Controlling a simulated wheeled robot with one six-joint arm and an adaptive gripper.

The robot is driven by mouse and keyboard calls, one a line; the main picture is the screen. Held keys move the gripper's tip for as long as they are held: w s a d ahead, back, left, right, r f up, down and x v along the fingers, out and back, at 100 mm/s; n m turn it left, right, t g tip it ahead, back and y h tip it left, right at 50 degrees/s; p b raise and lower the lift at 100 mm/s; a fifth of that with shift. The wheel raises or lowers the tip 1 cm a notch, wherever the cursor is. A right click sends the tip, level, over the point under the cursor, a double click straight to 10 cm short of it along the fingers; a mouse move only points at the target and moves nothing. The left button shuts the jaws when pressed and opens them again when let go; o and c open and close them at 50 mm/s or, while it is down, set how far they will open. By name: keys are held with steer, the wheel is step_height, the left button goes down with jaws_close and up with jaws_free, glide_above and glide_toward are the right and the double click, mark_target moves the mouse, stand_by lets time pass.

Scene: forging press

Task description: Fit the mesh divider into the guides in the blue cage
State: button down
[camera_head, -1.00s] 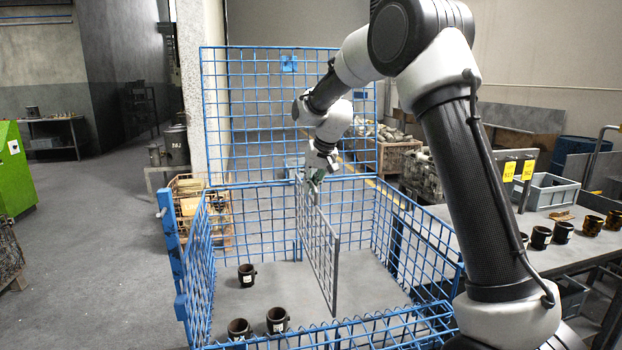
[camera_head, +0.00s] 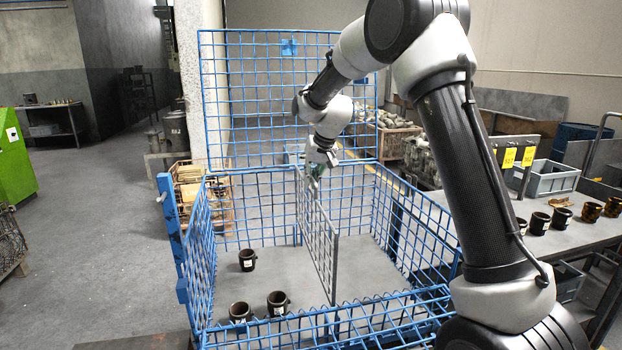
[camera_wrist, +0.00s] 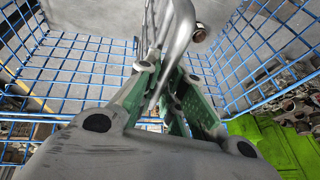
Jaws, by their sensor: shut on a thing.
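The mesh divider (camera_head: 321,248) is a grey wire panel with dark edge bars. It stands upright inside the blue cage (camera_head: 245,185), running front to back near the middle. My gripper (camera_head: 317,172) is shut on the divider at its upper far end, near the top of the cage's back wall. A dark vertical strip (camera_head: 296,236) shows at the back wall near the divider's far edge. I cannot tell whether the divider's edges sit in the guides.
Several dark cups stand on the cage floor left of the divider, one at the back (camera_head: 247,260). The floor right of the divider is clear. A tall blue mesh panel (camera_head: 240,100) rises behind the cage. A bench (camera_head: 590,240) with cups and a grey crate (camera_head: 550,178) stands at right.

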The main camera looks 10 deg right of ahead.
mark_target(308, 220)
stand_by(0.4)
steer(key=shift+f, duration=0.5)
steer(key=shift+f, duration=5.55)
steer(key=c, duration=1.5)
jaws_free()
steer(key=shift+f, duration=0.1)
steer(key=shift+o, duration=0.4)
